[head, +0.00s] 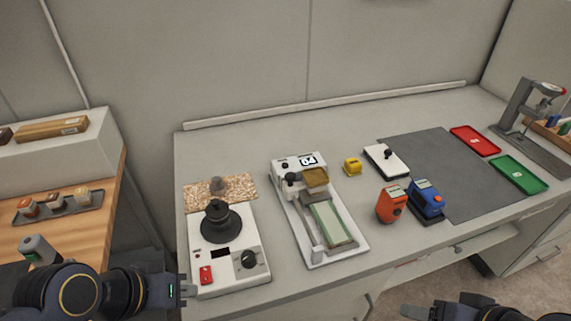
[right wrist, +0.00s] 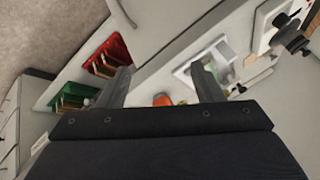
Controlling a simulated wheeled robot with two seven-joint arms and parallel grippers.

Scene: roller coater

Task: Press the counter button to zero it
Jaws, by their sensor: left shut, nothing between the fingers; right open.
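The white roller coater (head: 316,256) stands mid-bench in the head view, with a tan block and a green-grey strip on its bed. Its counter display (head: 308,160) reads what looks like 04. A small dark round part (head: 284,166) sits left of the display, and a dark knob (head: 291,179) is below it. I cannot tell which part is the counter button. My left gripper (head: 187,290) is shut and empty at the bench's front left, beside the spin coater and apart from the roller coater. My right gripper (right wrist: 160,72) is open and empty, away from the roller coater.
A white spin coater (head: 232,277) with a black chuck stands left of the roller coater. Red (head: 475,140) and green (head: 519,174) trays are on the far right.

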